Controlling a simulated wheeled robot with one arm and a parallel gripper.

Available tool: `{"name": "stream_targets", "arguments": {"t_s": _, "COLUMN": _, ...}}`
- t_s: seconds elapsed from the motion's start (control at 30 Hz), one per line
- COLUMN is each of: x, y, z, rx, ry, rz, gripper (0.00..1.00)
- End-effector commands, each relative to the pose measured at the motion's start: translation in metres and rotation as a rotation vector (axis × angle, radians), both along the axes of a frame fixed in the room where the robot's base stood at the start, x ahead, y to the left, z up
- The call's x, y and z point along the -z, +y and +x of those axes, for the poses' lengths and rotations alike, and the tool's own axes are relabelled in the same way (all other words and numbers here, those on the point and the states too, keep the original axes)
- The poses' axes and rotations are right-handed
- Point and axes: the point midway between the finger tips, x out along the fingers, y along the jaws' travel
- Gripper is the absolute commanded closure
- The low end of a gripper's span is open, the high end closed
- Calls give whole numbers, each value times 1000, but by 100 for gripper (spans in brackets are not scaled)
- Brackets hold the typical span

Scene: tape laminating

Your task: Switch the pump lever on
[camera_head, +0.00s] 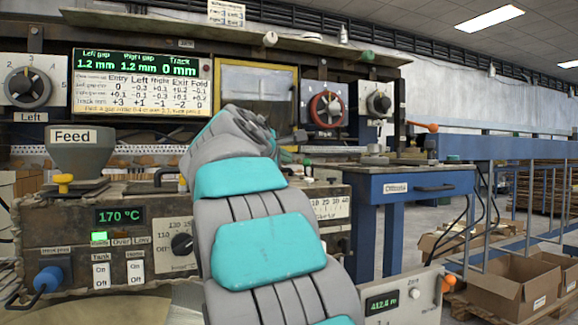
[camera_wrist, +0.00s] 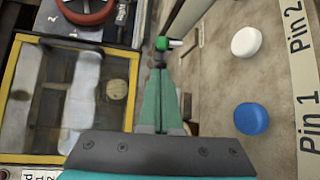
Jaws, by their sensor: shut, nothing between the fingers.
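No lever with a readable pump label shows. In the head view the control box (camera_head: 75,245) has two On/Off plates, one marked Tank (camera_head: 101,273) and one with an unclear label (camera_head: 135,272). A blue knob with a handle (camera_head: 48,278) is at its left. In the wrist view my gripper (camera_wrist: 160,62) is shut and empty, its green fingers pointing up the picture. Its tips are close to a small green-ended knob (camera_wrist: 175,43); I cannot tell whether they touch. In the head view my arm hides the gripper.
In the wrist view a yellow-framed window (camera_wrist: 20,85) and red handwheel (camera_wrist: 85,10) lie left. A white button (camera_wrist: 245,41) and blue button (camera_wrist: 251,118) lie right. In the head view a feed hopper (camera_head: 80,160) stands left and a blue bench (camera_head: 420,185) right.

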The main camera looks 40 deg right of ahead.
Motion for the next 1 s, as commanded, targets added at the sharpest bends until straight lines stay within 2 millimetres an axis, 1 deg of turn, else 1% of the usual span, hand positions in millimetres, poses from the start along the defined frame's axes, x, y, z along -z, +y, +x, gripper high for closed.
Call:
{"name": "stream_targets", "arguments": {"t_s": 0.33, "x": 0, "y": 0, "z": 0, "rx": 0, "ry": -1, "rz": 1, "gripper": 100}}
{"name": "stream_targets", "arguments": {"t_s": 0.47, "x": 1, "y": -5, "z": 3, "rx": 0, "ry": -1, "rz": 2, "gripper": 100}}
{"name": "stream_targets", "arguments": {"t_s": 0.67, "x": 5, "y": -23, "z": 15, "rx": 1, "ry": -2, "rz": 5, "gripper": 100}}
{"name": "stream_targets", "arguments": {"t_s": 1.0, "x": 14, "y": -67, "z": 46, "rx": -1, "ry": 1, "rz": 3, "gripper": 100}}
